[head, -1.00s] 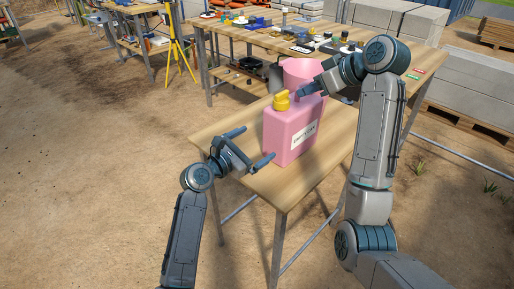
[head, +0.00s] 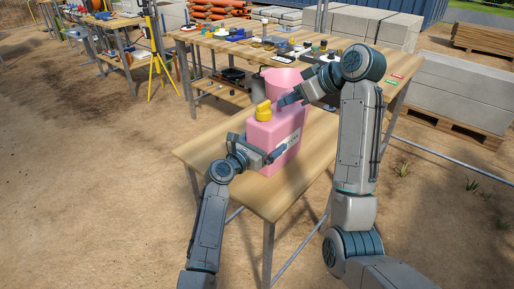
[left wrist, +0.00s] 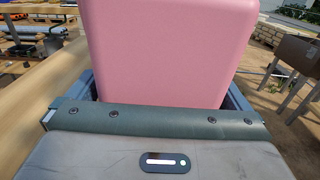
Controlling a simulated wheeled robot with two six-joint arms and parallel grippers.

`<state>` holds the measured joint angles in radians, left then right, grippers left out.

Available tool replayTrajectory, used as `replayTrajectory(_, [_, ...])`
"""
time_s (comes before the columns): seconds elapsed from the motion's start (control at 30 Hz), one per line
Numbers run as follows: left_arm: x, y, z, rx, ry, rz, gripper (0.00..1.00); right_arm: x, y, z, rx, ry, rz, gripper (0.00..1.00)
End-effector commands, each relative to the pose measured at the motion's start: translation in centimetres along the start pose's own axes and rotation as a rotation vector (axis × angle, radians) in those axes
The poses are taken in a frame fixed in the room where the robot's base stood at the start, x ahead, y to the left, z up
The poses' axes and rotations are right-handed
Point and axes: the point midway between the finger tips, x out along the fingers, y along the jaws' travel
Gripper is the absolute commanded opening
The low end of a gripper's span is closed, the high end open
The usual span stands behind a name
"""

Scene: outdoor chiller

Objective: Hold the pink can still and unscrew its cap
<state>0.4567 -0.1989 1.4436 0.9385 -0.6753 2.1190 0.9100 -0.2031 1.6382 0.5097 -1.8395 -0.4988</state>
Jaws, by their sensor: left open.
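The pink can (head: 262,134) stands upright on the near wooden table, with a yellow cap (head: 263,110) on its top left. It also fills the upper middle of the left wrist view (left wrist: 165,50). My left gripper (head: 262,148) is open around the can's lower body. One finger lies across the labelled front, and the other is hidden behind the can. In the left wrist view, a finger shows at each side of the can; contact is unclear. My right gripper (head: 288,99) is at the can's top, right of the cap; its jaws are too small to read.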

Motion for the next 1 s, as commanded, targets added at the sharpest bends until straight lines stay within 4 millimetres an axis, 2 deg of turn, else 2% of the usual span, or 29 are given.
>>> replayTrajectory(0.33, [0.40, -0.01, -0.03, 0.000, 0.001, 0.000, 1.00, 0.00, -0.01, 0.00, 0.000, 0.000, 0.000, 0.36])
replayTrajectory(0.53, [0.38, -0.01, -0.03, 0.001, 0.001, 0.000, 0.61, 0.00, 0.00, 0.00, 0.000, 0.000, 0.000, 0.36])
replayTrajectory(0.57, [0.38, -0.01, -0.03, 0.001, 0.001, 0.000, 0.87, 0.00, -0.01, 0.00, 0.000, 0.000, 0.000, 0.36])
replayTrajectory(0.8, [0.36, 0.00, -0.04, 0.001, 0.001, 0.000, 0.40, 0.00, 0.00, 0.00, 0.000, 0.000, 0.000, 0.36])
replayTrajectory(0.9, [0.36, 0.00, -0.04, 0.001, 0.001, 0.000, 0.23, 0.00, 0.00, 0.00, 0.000, 0.000, 0.000, 0.36])
replayTrajectory(1.0, [0.36, 0.00, -0.05, 0.001, 0.001, 0.000, 0.22, 0.00, 0.00, 0.00, 0.000, 0.000, 0.000, 0.36])
